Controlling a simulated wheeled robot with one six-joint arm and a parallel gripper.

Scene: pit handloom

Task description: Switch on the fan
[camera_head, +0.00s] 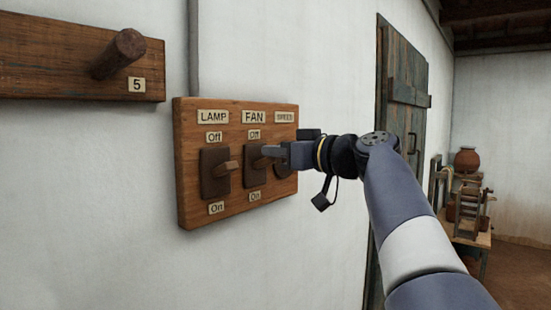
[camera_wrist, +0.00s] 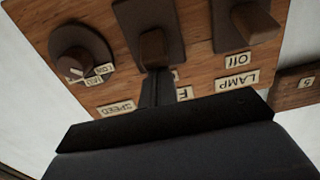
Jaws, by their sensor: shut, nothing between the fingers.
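The fan switch (camera_head: 254,168) is a dark plate with a wooden lever, under the FAN label (camera_head: 254,117). Off is marked above it and On below. My gripper (camera_head: 272,152) is shut and empty, with its tips at the upper, Off side of the fan lever. In the wrist view, which is turned upside down, the shut fingers (camera_wrist: 157,91) meet or nearly meet the fan lever (camera_wrist: 152,47); contact is not certain. The fingers partly hide the lever in the head view, so its exact tilt is unclear.
The lamp switch (camera_head: 216,172) is close on the left of the fan switch. The speed knob (camera_wrist: 79,52) is on the other side, mostly hidden by my gripper in the head view. A peg rail (camera_head: 60,60) marked 5 is at upper left. A wooden door (camera_head: 404,100) stands to the right.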

